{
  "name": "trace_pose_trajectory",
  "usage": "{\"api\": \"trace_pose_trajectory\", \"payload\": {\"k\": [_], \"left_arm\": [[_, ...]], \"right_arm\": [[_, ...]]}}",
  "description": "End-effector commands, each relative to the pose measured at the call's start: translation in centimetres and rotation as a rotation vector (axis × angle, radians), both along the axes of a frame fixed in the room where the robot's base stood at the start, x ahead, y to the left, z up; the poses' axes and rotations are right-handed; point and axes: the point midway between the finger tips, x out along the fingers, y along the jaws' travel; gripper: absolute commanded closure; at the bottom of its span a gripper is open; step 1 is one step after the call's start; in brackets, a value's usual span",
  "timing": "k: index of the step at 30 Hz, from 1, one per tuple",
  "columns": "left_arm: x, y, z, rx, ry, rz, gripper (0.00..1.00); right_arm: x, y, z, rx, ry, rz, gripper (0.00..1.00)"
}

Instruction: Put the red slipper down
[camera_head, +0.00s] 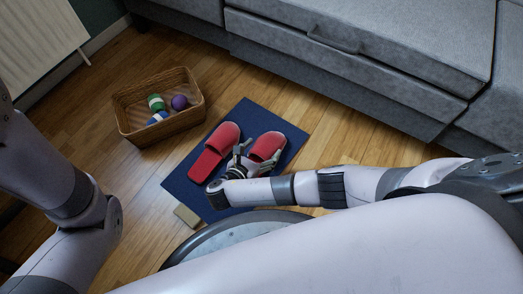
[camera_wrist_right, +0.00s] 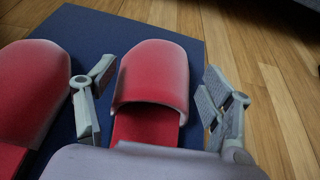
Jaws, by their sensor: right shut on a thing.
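Two red slippers are over the dark blue mat (camera_head: 249,112). My right gripper (camera_head: 243,161) is shut on the right-hand red slipper (camera_head: 268,145). In the right wrist view, the gripper's fingers (camera_wrist_right: 158,82) are on both sides of this slipper (camera_wrist_right: 153,72), its rounded toe pointing away. It looks level and close to the mat; I cannot tell if its sole touches. The other red slipper (camera_head: 213,150) lies on the mat to the left, side by side with it. The gripper partly hides the held slipper's heel end. My left gripper is outside the view.
A wicker basket (camera_head: 160,131) with balls and rolled items stands left of the mat. A grey sofa (camera_head: 360,62) runs along the back right. A small tan block (camera_head: 187,216) lies by the mat's front corner. Wooden floor is free between basket and sofa.

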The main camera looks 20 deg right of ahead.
Motion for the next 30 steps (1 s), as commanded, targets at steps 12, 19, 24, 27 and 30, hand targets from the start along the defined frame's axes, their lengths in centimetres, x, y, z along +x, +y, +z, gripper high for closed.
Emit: {"api": "trace_pose_trajectory", "payload": {"k": [12,19,24,27,30], "left_arm": [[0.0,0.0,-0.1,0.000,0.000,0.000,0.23],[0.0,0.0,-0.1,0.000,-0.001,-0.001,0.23],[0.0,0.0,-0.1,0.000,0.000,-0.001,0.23],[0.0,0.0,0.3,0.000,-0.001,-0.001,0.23],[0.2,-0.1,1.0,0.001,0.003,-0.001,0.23]], "right_arm": [[0.0,0.0,-0.3,0.000,0.000,0.000,0.09],[0.0,0.0,-0.3,0.000,0.000,0.000,0.05],[0.0,0.0,-0.2,0.000,0.000,0.000,0.05],[0.0,-0.1,0.3,0.000,0.001,0.000,0.05],[0.2,-0.5,0.8,0.000,0.000,-0.001,0.05]]}}
